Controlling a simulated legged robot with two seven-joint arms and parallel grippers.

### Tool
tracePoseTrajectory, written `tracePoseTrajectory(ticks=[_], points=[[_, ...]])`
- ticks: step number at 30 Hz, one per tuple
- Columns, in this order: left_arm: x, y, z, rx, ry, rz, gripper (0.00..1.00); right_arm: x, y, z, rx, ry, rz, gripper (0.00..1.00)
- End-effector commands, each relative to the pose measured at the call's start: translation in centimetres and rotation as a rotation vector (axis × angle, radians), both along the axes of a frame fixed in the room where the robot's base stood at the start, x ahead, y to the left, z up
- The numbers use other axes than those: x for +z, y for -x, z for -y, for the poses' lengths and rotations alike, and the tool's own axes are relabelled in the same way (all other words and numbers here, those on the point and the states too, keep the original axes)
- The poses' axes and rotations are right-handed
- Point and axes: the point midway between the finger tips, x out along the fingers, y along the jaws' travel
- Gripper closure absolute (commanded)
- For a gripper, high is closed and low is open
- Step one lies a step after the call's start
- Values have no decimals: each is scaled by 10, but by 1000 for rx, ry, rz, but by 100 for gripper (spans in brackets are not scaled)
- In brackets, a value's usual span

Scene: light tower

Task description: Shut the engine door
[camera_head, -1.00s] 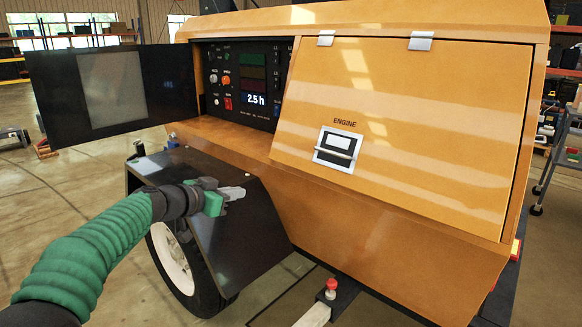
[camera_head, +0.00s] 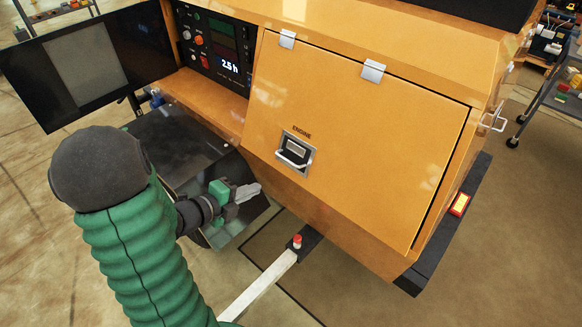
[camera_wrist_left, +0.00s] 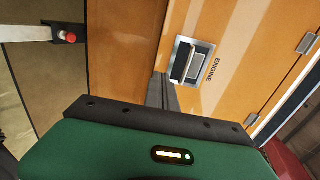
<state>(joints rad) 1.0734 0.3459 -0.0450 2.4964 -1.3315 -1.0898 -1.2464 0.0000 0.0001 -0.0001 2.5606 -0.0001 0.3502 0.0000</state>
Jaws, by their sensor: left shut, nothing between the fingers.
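The engine door (camera_head: 365,130) is a yellow-orange panel on the side of the light tower, hung from two silver hinges along its top. A thin dark gap runs down its right edge; I cannot tell whether it sits fully flush. Its latch (camera_head: 295,151), with a silver handle and the word ENGINE above, is on the left half of the door. My left gripper (camera_head: 250,192) is shut and empty, left of and below the latch. In the left wrist view, the closed fingers (camera_wrist_left: 164,95) point toward the latch (camera_wrist_left: 190,62), which looks unobstructed. My right gripper is out of view.
The black control-panel door (camera_head: 85,65) stands open at the left, beside the control panel (camera_head: 212,45). A black fender (camera_head: 170,140) lies behind my left gripper. A pale bar with a red knob (camera_head: 296,240) sticks out below the door. Open floor lies at the lower right.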

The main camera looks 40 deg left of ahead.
Motion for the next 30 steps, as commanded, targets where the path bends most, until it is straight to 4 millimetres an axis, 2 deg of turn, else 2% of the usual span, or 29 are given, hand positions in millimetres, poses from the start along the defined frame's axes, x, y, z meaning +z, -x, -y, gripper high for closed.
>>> tracePoseTrajectory(ticks=[9, 16, 21, 30], points=[[-31, -64, 6, -4, -1, -1, 100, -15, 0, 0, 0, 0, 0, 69], [-46, -103, 9, -2, -2, 0, 100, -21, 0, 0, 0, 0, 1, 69], [-50, -115, 9, 0, -3, -1, 100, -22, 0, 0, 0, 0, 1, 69], [-50, -117, 9, 0, -3, -1, 100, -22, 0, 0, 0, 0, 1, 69]])
